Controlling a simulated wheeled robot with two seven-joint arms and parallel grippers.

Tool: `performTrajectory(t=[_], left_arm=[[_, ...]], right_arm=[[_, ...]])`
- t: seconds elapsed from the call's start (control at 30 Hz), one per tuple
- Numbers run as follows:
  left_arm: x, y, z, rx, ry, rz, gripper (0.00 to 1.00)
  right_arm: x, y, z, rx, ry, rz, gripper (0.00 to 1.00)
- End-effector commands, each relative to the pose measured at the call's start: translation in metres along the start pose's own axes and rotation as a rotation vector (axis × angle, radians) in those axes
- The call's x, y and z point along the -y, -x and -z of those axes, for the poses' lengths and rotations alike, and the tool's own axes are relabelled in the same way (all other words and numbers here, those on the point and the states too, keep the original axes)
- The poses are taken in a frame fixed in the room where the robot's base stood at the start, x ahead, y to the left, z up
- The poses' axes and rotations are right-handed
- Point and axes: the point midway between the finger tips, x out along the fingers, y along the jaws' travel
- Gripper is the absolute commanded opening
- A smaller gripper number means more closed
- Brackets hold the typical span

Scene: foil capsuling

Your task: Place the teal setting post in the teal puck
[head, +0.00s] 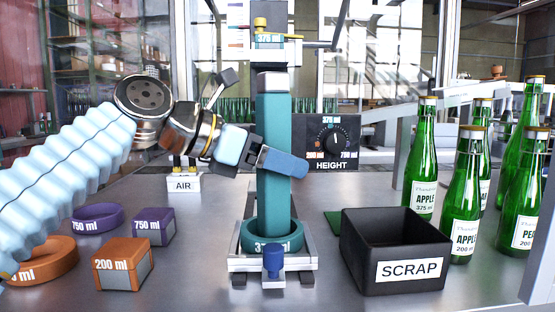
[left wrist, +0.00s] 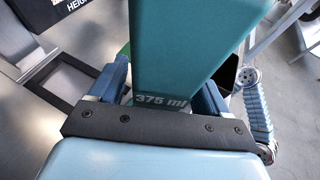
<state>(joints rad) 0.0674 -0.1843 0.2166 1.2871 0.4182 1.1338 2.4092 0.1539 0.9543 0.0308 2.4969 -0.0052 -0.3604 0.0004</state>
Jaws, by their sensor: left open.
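The teal setting post (head: 273,125) stands upright in the head view, its lower end inside the ring of the teal puck (head: 290,243). The puck sits in the grey fixture at the middle of the table. My left gripper (head: 277,160) is at the post's mid-height, one blue finger crossing in front of it. In the left wrist view the post (left wrist: 190,50), marked 375 ml, stands between the two open fingers (left wrist: 163,92). The post's foot inside the puck is hidden by the rim. My right gripper is not in view.
A black SCRAP bin (head: 395,225) and several green bottles (head: 463,195) stand to the right. Orange (head: 122,262) and purple (head: 154,227) blocks and rings lie to the left. A HEIGHT dial panel (head: 333,140) stands behind the post. A press head (head: 270,45) is above it.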

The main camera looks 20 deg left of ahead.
Motion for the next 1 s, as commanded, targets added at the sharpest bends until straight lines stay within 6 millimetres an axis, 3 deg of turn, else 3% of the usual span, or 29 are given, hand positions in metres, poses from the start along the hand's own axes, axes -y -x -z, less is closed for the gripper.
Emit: performTrajectory(t=[0.17,0.6,0.77,1.0], left_arm=[[-0.001,0.017,-0.003,0.003,0.000,-0.003,0.77],[0.000,0.108,-0.003,0.001,0.001,-0.002,0.77],[0.000,0.120,-0.002,0.001,0.000,-0.001,0.77],[0.000,0.121,-0.002,0.000,0.000,0.000,0.77]], right_arm=[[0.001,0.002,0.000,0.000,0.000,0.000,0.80],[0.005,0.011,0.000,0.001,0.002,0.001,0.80],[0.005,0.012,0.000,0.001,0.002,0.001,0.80],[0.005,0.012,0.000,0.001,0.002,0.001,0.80]])
